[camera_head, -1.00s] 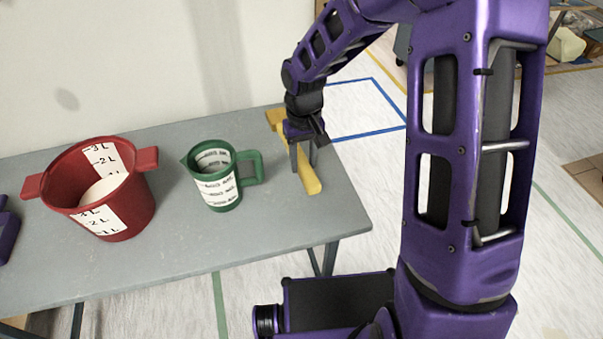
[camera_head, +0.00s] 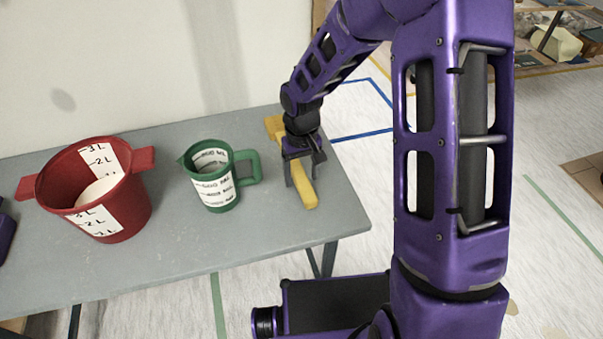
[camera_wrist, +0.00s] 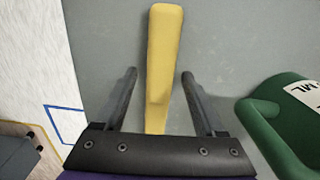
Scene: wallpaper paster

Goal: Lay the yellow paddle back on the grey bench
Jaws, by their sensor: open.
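The yellow paddle (camera_head: 306,189) lies on the grey bench (camera_head: 262,228) near its right end, to the right of the green jug. My gripper (camera_head: 301,182) is over the paddle with its fingers pointing down, and its wrist hides the paddle's middle in the head view. In the wrist view the yellow paddle (camera_wrist: 164,60) runs between my two spread fingers, with a gap on each side. My gripper (camera_wrist: 160,80) is open and holds nothing.
A green measuring jug (camera_head: 215,178) stands close to the left of the paddle; its handle points toward my gripper. A red bucket (camera_head: 108,205) with white contents stands farther left. The bench's right edge is close beyond the paddle.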

